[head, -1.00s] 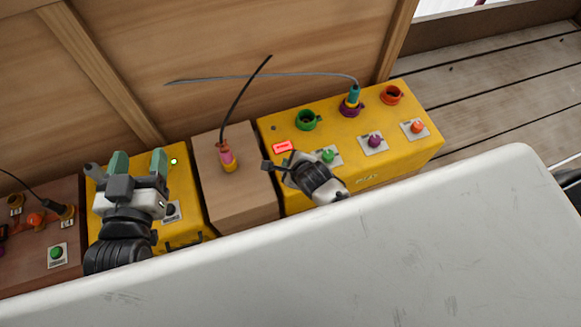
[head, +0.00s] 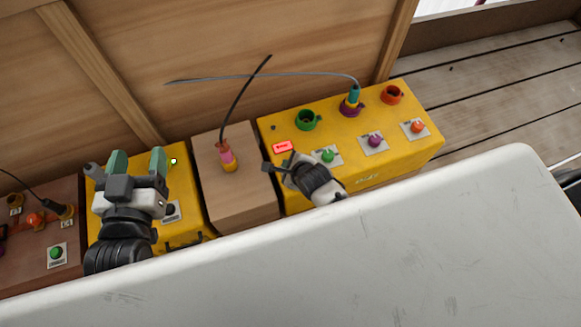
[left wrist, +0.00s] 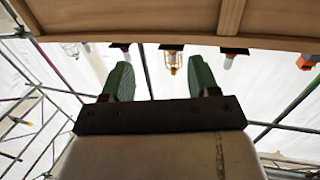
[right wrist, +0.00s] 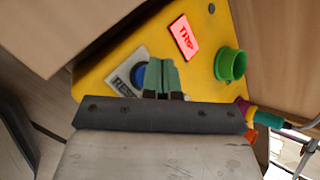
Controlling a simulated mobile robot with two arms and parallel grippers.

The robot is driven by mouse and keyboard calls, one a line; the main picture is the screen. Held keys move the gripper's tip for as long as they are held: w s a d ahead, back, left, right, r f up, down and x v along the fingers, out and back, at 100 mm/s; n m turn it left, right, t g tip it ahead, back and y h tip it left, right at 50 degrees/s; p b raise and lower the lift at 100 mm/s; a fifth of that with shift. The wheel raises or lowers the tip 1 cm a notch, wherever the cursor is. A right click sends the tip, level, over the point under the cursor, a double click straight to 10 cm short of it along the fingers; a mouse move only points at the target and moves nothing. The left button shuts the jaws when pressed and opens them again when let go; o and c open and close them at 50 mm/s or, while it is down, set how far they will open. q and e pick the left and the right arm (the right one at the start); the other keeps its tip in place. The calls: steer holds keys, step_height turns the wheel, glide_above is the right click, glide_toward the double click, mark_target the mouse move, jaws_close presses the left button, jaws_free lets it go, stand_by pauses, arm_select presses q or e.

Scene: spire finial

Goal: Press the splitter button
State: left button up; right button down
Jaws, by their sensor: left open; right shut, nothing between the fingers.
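No button can be read as the splitter button in these views. The left yellow box (head: 180,157) has a dark button (head: 170,209) on a small plate beside my left gripper (head: 137,158), which is open and empty above that box. The right yellow box (head: 408,150) has green (head: 328,156), purple (head: 375,141) and orange (head: 418,127) buttons on labelled plates. My right gripper (right wrist: 162,78) is shut and empty, over a plate marked "RES", with a blue button (right wrist: 140,75) just beside its fingertips. A red lit "TRIP" sign (right wrist: 184,37) is close by.
A wooden block (head: 240,195) with a pink-and-yellow plug (head: 228,160) stands between the yellow boxes. Green (head: 306,119) and orange (head: 392,95) sockets and a teal plug (head: 354,93) top the right box. A brown box (head: 30,265) is at far left. A white surface (head: 330,260) fills the foreground.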

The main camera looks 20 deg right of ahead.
arm_select(q)
steer(key=shift+w+d+r+t, duration=0.15)
steer(key=shift+r+t, duration=0.35)
steer(key=shift+r, duration=0.1)
arm_select(e)
steer(key=shift+f, duration=0.45)
stand_by(0.5)
steer(key=shift+r+p, duration=0.3)
steer(key=shift+r, duration=0.1)
steer(key=shift+r+p, duration=0.25)
steer(key=shift+p, duration=0.05)
arm_select(q)
step_height(320, 180, down, 6)
steer(key=s+a+g+y, duration=0.1)
steer(key=s+g, duration=0.1)
steer(key=g, duration=0.3)
steer(key=shift+s+a, duration=0.2)
steer(key=shift+a, duration=0.15)
arm_select(e)
steer(key=shift+r, duration=0.2)
arm_select(q)
steer(key=shift+g+y+p, duration=0.3)
